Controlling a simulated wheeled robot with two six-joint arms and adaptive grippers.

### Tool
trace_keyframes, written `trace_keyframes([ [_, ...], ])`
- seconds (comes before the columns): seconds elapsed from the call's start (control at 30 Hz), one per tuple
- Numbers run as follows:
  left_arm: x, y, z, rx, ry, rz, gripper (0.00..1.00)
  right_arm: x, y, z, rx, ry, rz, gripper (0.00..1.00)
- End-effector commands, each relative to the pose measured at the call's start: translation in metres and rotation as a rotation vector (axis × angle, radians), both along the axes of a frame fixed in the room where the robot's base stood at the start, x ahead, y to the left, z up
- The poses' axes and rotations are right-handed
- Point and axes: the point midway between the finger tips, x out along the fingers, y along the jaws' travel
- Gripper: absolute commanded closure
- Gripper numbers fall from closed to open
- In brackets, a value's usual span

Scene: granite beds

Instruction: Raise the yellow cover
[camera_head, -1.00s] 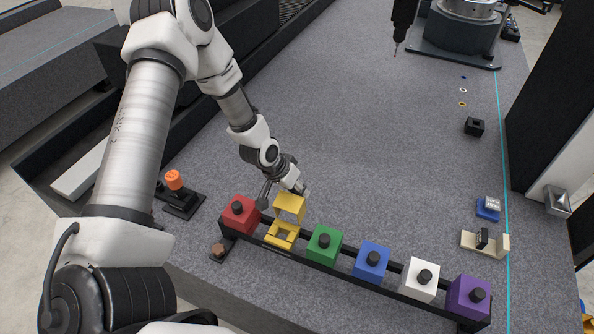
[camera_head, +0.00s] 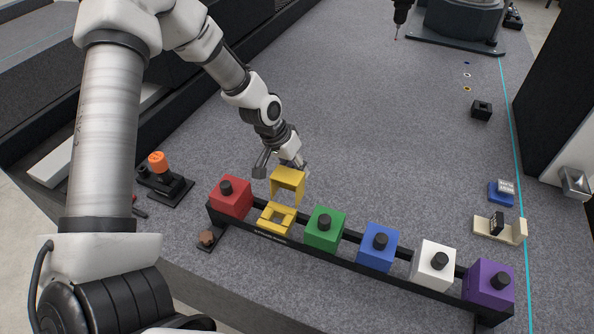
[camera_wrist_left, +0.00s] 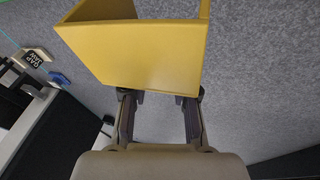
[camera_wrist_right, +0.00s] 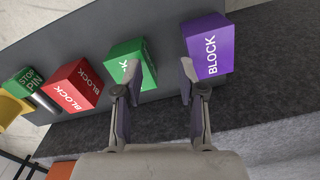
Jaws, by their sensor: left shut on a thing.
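The yellow cover (camera_head: 287,178) is a hollow, open-sided box shape. It hangs above the yellow base frame (camera_head: 277,218) on the black rail, with a visible gap between them. My left gripper (camera_head: 301,168) is at the cover's far side and shut on it. In the left wrist view the cover (camera_wrist_left: 140,52) fills the top middle, in front of both fingers; the fingertips are partly hidden behind it. My right gripper (camera_wrist_right: 158,85) shows only in its own wrist view, open and empty, with a purple block (camera_wrist_right: 207,45) just beyond its right finger.
The rail (camera_head: 330,257) also carries a red cover (camera_head: 231,198) left of the yellow base and green (camera_head: 325,230), blue (camera_head: 377,247), white (camera_head: 433,265) and purple (camera_head: 488,285) ones to the right. An orange-topped button (camera_head: 158,162) stands left. The grey bed behind is mostly clear.

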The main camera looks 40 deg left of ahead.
Motion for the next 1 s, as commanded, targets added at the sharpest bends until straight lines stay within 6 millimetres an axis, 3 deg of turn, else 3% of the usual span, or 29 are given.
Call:
trace_keyframes([
  [0.17,-0.001,0.000,0.000,0.000,0.004,-0.003,1.00,0.000,0.000,0.001,0.000,0.000,0.000,0.60],
  [0.2,-0.001,0.000,0.000,-0.001,0.004,-0.003,0.65,0.000,0.000,0.001,0.000,0.000,0.000,0.60],
  [0.27,-0.001,0.000,0.000,-0.001,0.003,-0.003,0.47,0.000,0.000,0.001,0.000,0.000,0.000,0.60],
  [0.67,-0.002,0.001,0.007,-0.003,-0.001,-0.002,0.47,0.000,0.000,0.001,0.000,0.000,0.000,0.60],
  [0.77,-0.006,0.004,0.021,-0.004,-0.003,-0.003,0.47,0.000,0.000,0.001,0.000,0.000,0.000,0.60],
  [1.0,-0.023,0.019,0.079,-0.003,-0.006,-0.001,0.47,0.000,0.000,0.001,0.000,0.000,0.000,0.60],
])
